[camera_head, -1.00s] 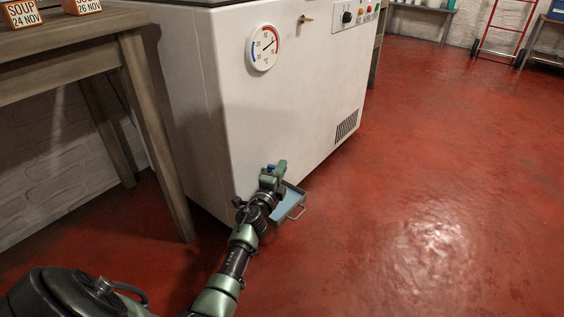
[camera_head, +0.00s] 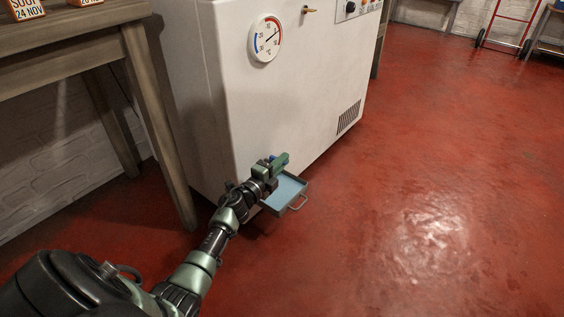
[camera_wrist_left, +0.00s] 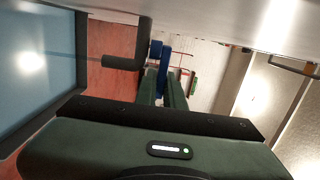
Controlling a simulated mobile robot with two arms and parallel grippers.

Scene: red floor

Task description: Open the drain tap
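The drain tap is low on the front of the white freezer (camera_head: 225,120), mostly hidden by my gripper in the head view. The left wrist view shows its dark spout (camera_wrist_left: 125,62) and its blue lever (camera_wrist_left: 165,58). My left gripper (camera_head: 280,161) is at the tap. In the left wrist view its two green fingers (camera_wrist_left: 164,88) stand either side of the blue lever with little or no gap, apparently shut on it. My right gripper is out of view.
A wooden table (camera_head: 85,32) with soup boxes (camera_head: 25,10) stands at the left, its leg near my arm. A round dial (camera_head: 266,38) and a vent (camera_head: 349,115) are on the freezer front. The red floor (camera_head: 430,180) at right is clear.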

